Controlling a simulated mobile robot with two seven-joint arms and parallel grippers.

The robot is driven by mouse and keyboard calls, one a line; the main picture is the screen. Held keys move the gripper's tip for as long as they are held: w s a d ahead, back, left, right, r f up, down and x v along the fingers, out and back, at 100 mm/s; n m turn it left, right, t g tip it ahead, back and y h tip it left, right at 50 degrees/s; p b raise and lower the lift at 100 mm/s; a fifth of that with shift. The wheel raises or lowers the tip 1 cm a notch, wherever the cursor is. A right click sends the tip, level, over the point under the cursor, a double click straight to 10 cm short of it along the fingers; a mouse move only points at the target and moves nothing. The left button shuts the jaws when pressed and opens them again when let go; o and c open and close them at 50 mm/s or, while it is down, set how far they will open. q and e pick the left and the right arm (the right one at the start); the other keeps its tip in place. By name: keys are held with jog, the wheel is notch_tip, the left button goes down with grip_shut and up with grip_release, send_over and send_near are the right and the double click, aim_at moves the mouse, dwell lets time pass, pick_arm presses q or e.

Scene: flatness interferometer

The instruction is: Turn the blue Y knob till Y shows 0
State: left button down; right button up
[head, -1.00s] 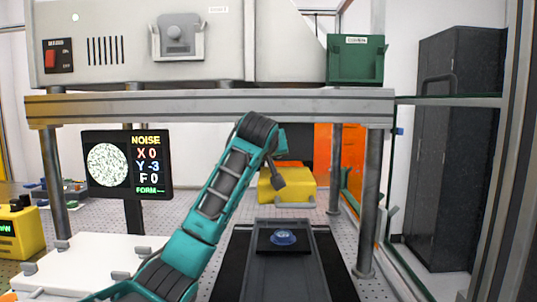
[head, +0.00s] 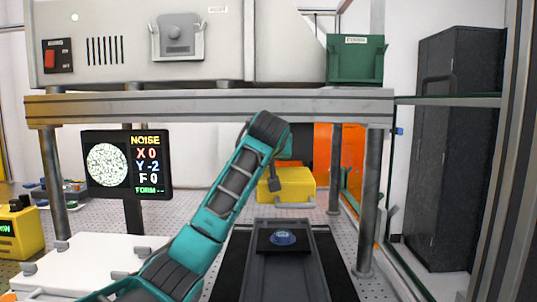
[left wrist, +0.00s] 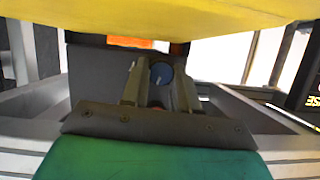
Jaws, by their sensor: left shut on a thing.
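The display (head: 126,165) at the left reads X 0, Y -2, F 0, with the word NOISE on top and a speckled round picture. My left gripper (head: 277,182) reaches in front of the yellow block (head: 298,190) under the frame beam. In the left wrist view, its two fingers (left wrist: 160,90) stand on either side of the blue Y knob (left wrist: 161,74), a round face with a pale mark line, and are shut on it. The knob is hidden in the head view. My right gripper is in neither view.
A dark stage (head: 282,275) with a blue disc (head: 283,238) on it lies in front of the yellow block. A white plate (head: 85,262) lies at lower left. Metal posts (head: 368,205) and the beam (head: 210,107) frame the space. A green bin (head: 355,60) sits above.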

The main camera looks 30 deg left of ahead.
pick_arm(q)
jog(key=shift+d+m+g+y, duration=0.1)
jog(key=shift+m+g+y, duration=0.2)
jog(key=shift+m+y, duration=0.5)
jog(key=shift+m, duration=0.3)
jog(key=c, duration=0.8)
grip_release()
jog(key=shift+c, duration=0.2)
jog(key=b+v, duration=0.1)
jog(key=v, duration=1.2)
jog(key=shift+b, duration=0.3)
jog(key=shift+r, duration=0.1)
